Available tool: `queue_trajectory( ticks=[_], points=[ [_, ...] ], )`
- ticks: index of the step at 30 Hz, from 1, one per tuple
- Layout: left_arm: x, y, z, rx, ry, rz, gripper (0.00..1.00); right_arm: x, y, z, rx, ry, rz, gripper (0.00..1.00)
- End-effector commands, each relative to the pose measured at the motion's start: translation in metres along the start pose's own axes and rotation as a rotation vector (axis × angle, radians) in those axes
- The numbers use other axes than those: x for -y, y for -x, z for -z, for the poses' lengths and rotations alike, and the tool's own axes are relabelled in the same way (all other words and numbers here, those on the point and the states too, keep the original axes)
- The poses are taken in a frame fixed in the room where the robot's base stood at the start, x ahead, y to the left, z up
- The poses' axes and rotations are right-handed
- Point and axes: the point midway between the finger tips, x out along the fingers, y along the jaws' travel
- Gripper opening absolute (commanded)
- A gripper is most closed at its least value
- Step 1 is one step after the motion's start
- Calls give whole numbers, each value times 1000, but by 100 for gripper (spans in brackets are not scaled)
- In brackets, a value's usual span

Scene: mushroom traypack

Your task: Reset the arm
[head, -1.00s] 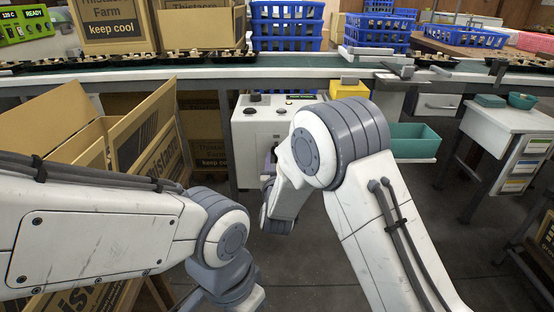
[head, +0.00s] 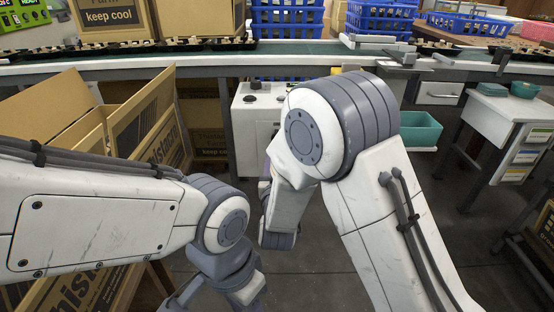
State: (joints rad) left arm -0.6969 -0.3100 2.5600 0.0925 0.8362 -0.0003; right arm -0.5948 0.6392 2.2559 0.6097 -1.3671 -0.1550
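My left arm (head: 100,215) comes in from the left, white with grey joints. It bends downward at a grey joint (head: 225,225), and its end runs out of the bottom of the picture. My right arm (head: 400,225) rises from the bottom right to a large grey-banded elbow (head: 345,125). Its forearm (head: 287,205) folds down and away from me behind the elbow. I cannot make out the fingers of either gripper, and no held thing shows.
An open cardboard box (head: 150,140) stands close beyond my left arm. The conveyor (head: 300,65) crosses the back, with punnets of mushrooms (head: 195,44) on it. A white machine (head: 250,125) stands behind my right elbow. A teal bin (head: 415,130) is to its right. Grey floor lies open at lower right.

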Motion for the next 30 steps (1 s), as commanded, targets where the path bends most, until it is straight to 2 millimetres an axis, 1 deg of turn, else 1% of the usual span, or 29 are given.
queue_trajectory(
  ticks=[4, 7, 11, 13, 14, 17, 18, 21, 24, 30],
  points=[
    [0, 0, 0, 0, 0, 0, 42, -1, -1, 0, 7, -1, 1, 42],
    [0, 0, 0, 0, 0, 0, 42, -9, -3, -4, 62, -12, 9, 42],
    [0, 0, 0, 0, 0, 0, 42, -32, -1, -19, 239, -35, 36, 42],
    [0, 0, 0, 0, 0, 0, 42, -48, 8, -30, 367, -47, 53, 42],
    [0, 0, 0, 0, 0, 0, 42, -55, 13, -35, 424, -50, 61, 42],
    [0, 0, 0, 0, 0, 0, 42, -80, 40, -52, 614, -55, 77, 42],
    [0, 0, 0, 0, 0, 0, 42, -90, 54, -58, 689, -54, 80, 42],
    [0, 0, 0, 0, 0, 0, 42, -111, 86, -69, 842, -49, 81, 42],
    [0, 0, 0, 0, 0, 0, 42, -128, 114, -76, 959, -41, 75, 42],
    [0, 0, 0, 0, 0, 0, 42, -154, 160, -83, 1134, -29, 53, 42]
  ],
)
